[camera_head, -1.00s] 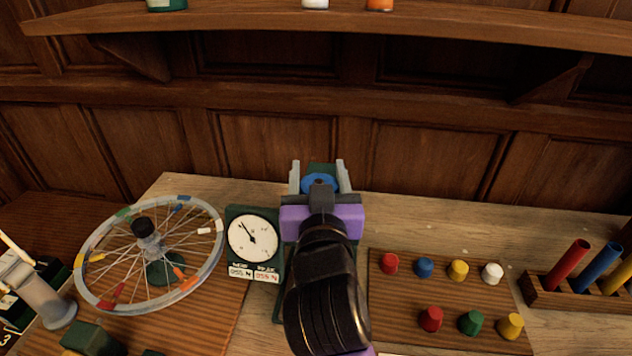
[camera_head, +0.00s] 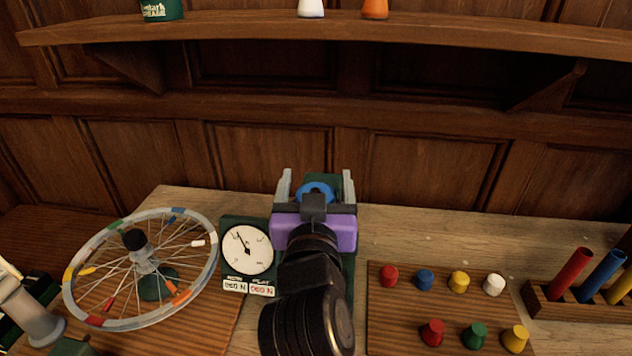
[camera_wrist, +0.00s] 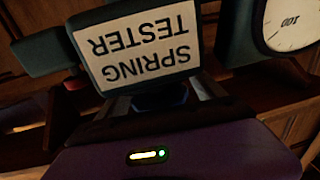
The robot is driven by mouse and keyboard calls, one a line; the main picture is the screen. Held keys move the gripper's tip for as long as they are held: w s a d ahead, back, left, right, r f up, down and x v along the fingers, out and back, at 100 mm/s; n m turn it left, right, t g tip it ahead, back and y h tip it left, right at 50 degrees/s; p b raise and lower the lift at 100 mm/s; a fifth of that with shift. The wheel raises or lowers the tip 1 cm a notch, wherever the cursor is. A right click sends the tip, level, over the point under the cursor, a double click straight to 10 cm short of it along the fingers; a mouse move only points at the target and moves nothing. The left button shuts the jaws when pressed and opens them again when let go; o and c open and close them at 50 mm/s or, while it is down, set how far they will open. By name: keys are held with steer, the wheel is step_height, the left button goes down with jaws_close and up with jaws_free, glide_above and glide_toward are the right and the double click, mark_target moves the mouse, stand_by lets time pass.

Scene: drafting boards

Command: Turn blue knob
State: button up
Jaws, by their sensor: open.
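The blue knob (camera_head: 316,189) shows in the head view on the dark green spring tester (camera_head: 320,173), partly covered by my gripper. My gripper (camera_head: 316,184) is open. In the picture its two grey fingers stand on either side of the knob, with a gap on both sides. I cannot tell from this view whether they are at the knob's depth. In the wrist view the tester's sign (camera_wrist: 138,45) reads "SPRING TESTER" upside down. A dark blue part, likely the knob (camera_wrist: 160,98), shows dimly just below it, between the fingers.
A dial gauge (camera_head: 247,250) stands just left of my gripper. A spoked wheel (camera_head: 208,262) is further left. A board with several coloured pegs (camera_head: 400,320) lies to the right, with a rack of coloured tubes (camera_head: 545,297) beyond. A shelf (camera_head: 440,30) runs above.

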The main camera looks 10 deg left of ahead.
steer(key=s, duration=0.2)
steer(key=s+b, duration=0.1)
steer(key=s, duration=0.4)
steer(key=shift+s+d, duration=0.3)
steer(key=shift+s, duration=0.1)
